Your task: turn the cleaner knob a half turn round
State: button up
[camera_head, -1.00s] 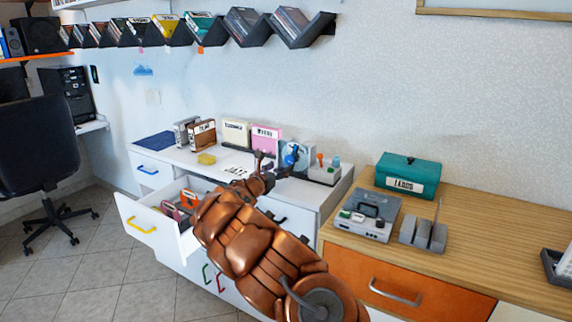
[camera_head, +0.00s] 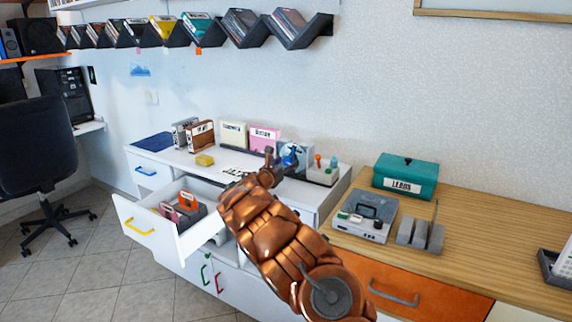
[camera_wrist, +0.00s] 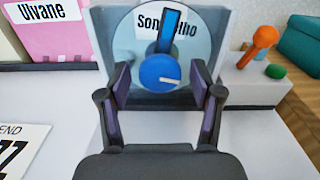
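The cleaner knob (camera_wrist: 160,73) is a round blue knob with a white mark pointing right and a blue bar standing up behind it. It sits in front of a clear disc on a grey stand (camera_wrist: 215,45). The knob also shows small in the head view (camera_head: 289,161), beside my gripper. My gripper (camera_wrist: 162,88) is open, with its two dark, purple-padded fingers apart to the left and right of the knob's lower part. I cannot tell whether either finger touches the knob; a gap seems to show on both sides.
A pink case (camera_wrist: 52,32) stands left of the disc stand, and a tray with an orange-topped peg (camera_wrist: 262,40) stands right. The drawer (camera_head: 165,225) below is open. A teal box (camera_head: 405,176) stands on the wooden cabinet.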

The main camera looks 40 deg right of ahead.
jog(key=c, duration=1)
jog(key=shift+f+m+b, duration=0.1)
jog(key=shift+m+b, duration=0.2)
jog(key=shift+b, duration=0.3)
jog(key=m+b, duration=0.1)
jog(key=b, duration=0.1)
jog(key=m+b, duration=0.1)
jog(key=b, duration=0.1)
jog(key=shift+f+m+b, duration=0.25)
jog(key=shift+m+b, duration=0.05)
jog(key=m+b, duration=0.2)
jog(key=b, duration=0.2)
jog(key=shift+m, duration=0.4)
jog(key=m+b, duration=0.5)
jog(key=b, duration=0.2)
jog(key=shift+r, duration=0.1)
jog(key=m+b, duration=0.3)
jog(key=shift+r+b, duration=0.1)
jog(key=shift+b, duration=0.2)
jog(key=shift+r+m+b, duration=0.2)
jog(key=shift+m+b, duration=0.5)
jog(key=shift+m, duration=0.1)
